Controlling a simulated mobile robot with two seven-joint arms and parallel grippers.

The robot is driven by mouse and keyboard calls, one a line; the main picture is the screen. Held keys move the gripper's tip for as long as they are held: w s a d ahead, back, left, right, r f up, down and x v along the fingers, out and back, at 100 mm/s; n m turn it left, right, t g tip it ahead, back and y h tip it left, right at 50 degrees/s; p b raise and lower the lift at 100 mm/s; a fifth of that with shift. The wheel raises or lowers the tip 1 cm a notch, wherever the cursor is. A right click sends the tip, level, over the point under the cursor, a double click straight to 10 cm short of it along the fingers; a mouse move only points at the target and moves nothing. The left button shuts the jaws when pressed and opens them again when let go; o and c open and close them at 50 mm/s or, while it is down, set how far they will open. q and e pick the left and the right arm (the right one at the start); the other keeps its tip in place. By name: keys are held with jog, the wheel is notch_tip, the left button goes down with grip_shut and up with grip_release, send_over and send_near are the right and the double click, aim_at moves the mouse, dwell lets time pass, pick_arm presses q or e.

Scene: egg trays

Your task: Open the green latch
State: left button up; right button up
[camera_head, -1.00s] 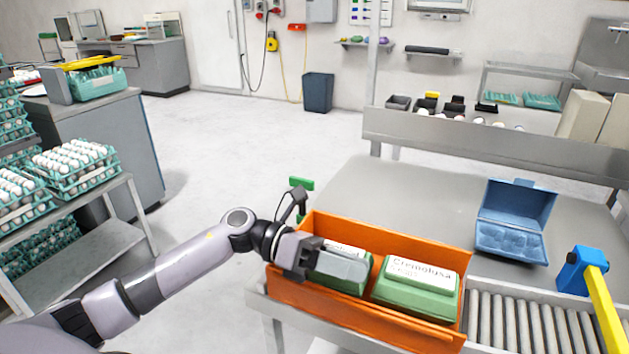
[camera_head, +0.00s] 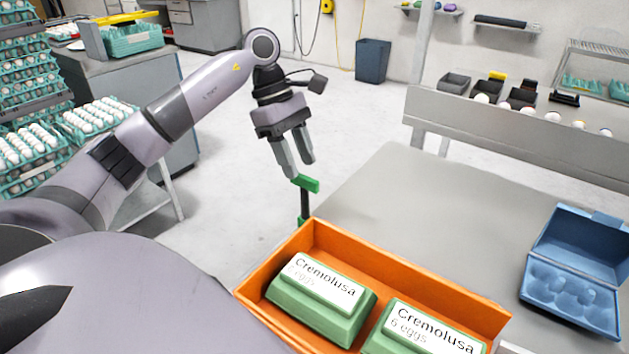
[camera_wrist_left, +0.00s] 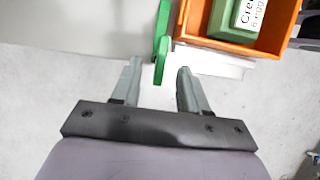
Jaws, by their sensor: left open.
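The green latch (camera_head: 306,184) sits on a dark upright post at the left edge of the grey table, beside the orange crate. My left gripper (camera_head: 302,172) is open and points down just above the latch. In the left wrist view the green latch (camera_wrist_left: 161,48) lies ahead of and between the two open fingers (camera_wrist_left: 159,82), its near end reaching the gap between the fingertips. I cannot tell whether a finger touches it. My right gripper is not in view.
The orange crate (camera_head: 262,272) holds green egg boxes and stands right of the latch. An open blue egg box (camera_head: 567,245) lies on the table (camera_head: 420,215) at right. The table between is clear. A stand with trays of eggs is at the left.

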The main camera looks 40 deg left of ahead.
aim_at(304, 176)
pick_arm(q)
jog(key=x, duration=0.6)
jog(key=shift+d, duration=0.15)
grip_shut()
